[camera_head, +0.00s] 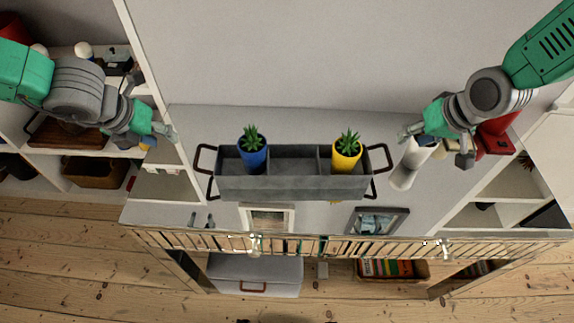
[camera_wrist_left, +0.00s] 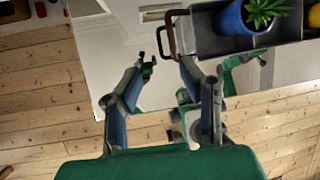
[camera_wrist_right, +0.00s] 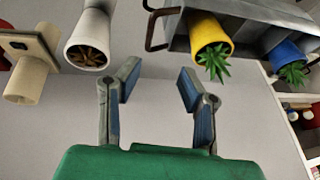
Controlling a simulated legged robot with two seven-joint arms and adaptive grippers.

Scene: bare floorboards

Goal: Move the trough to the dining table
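The grey trough (camera_head: 290,185) stands on a white shelf top in the middle of the head view. It has dark red-brown handles at both ends and holds a blue pot (camera_head: 253,158) and a yellow pot (camera_head: 346,160) with green plants. My left gripper (camera_head: 172,134) is open and empty, left of the trough; in the left wrist view its fingers (camera_wrist_left: 165,70) are near the left handle (camera_wrist_left: 165,32). My right gripper (camera_head: 404,134) is open and empty, right of the trough; in the right wrist view its fingers (camera_wrist_right: 153,88) are apart near the right handle (camera_wrist_right: 158,28). No dining table is identifiable.
A white vase (camera_head: 408,165) stands close to the trough's right handle, below my right gripper. Two picture frames (camera_head: 267,218) (camera_head: 378,221) stand before the trough. Shelves with objects flank both sides. Wooden floor (camera_head: 60,255) lies in front.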

